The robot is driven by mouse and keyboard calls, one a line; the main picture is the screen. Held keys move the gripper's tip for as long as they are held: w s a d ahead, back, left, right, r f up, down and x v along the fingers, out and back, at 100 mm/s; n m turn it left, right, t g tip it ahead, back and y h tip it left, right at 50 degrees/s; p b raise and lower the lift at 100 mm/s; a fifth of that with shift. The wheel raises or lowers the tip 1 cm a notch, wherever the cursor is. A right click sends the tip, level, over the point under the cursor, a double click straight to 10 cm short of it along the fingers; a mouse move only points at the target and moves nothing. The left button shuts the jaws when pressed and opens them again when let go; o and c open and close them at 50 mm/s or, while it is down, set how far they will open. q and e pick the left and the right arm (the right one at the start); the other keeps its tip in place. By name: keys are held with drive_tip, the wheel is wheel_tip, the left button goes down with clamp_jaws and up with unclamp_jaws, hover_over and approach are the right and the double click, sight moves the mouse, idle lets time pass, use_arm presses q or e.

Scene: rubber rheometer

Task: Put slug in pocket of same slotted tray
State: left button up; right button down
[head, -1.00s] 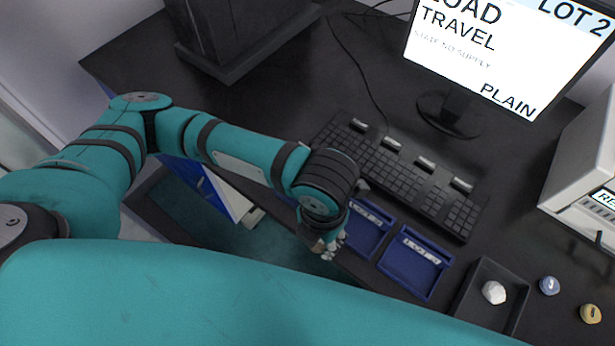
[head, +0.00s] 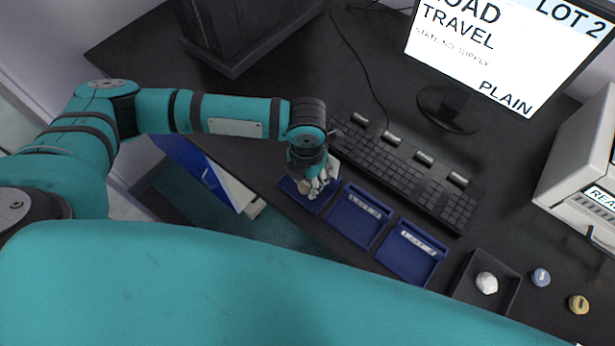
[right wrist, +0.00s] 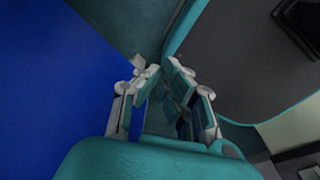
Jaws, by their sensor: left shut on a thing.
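My left gripper (head: 316,190) is shut on a small tan slug (head: 303,187), only partly visible at the fingers. It is over the leftmost blue tray (head: 292,192), which the hand partly covers. I cannot tell whether the slug touches that tray. A middle blue tray (head: 352,228) and a right blue tray (head: 405,262), each with a pale label strip, lie beside it to the right.
A black keyboard (head: 405,175) lies just behind the trays. A dark tray (head: 465,290) with a white lump (head: 486,283) is at the right, with a blue disc (head: 541,277) and a yellow disc (head: 578,304). A monitor (head: 490,60) and a pale machine (head: 585,170) stand behind.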

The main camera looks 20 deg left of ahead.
sight(308, 183)
use_arm(q)
drive_tip(key=o, duration=0.9)
drive_tip(key=shift+f, duration=0.1)
drive_tip(key=shift+c, duration=0.2)
wheel_tip(308, 183, up, 12)
drive_tip(key=b, duration=0.1)
drive_tip(key=shift+r, duration=0.2)
drive_tip(key=shift+d, duration=0.1)
